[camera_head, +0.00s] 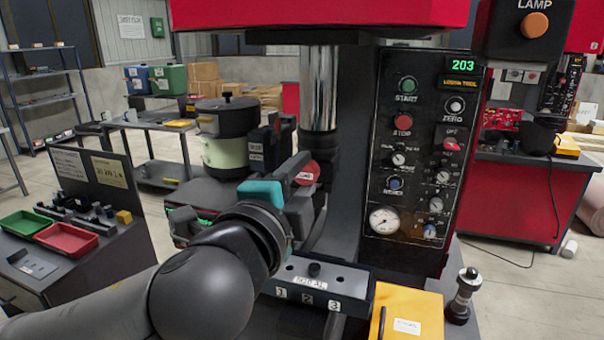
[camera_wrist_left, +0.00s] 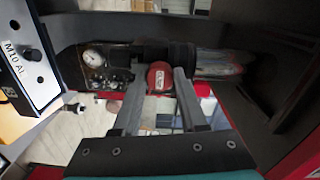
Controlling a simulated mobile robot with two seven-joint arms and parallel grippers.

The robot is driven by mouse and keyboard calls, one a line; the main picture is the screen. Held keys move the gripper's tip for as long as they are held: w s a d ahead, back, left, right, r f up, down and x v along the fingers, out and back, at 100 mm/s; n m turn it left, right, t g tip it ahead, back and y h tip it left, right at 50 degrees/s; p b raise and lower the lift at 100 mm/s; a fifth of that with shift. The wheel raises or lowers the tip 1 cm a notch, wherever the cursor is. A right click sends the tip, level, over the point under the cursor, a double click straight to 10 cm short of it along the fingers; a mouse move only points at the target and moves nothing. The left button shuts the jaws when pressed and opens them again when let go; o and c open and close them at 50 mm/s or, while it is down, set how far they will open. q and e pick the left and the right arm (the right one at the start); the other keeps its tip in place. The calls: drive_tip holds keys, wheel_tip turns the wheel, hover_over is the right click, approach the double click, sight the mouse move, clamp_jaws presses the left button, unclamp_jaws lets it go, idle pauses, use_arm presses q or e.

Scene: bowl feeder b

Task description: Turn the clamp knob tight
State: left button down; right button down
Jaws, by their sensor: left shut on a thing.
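The red clamp knob (camera_head: 308,174) sits on the dark column of the machine, below the bright metal cylinder. It has a small white label. My left gripper (camera_head: 300,184) reaches it from the left, with its grey fingers at the knob. In the left wrist view the red knob (camera_wrist_left: 159,72) lies between the two fingertips (camera_wrist_left: 159,84), one on each side. The gripper is shut on the knob. The knob's far side and its shaft are hidden. My right gripper is in neither view.
A control panel (camera_head: 418,150) with a gauge stands right of the knob. Below is a numbered tool rack (camera_head: 315,281), with a yellow box (camera_head: 408,318) and a small metal tool (camera_head: 463,296) to its right. A lidded cooker-like pot (camera_head: 228,137) stands behind my left arm.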

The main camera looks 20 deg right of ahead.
use_arm(q)
drive_tip(key=shift+w+a, duration=0.1)
drive_tip(key=shift+c, duration=2.2)
unclamp_jaws()
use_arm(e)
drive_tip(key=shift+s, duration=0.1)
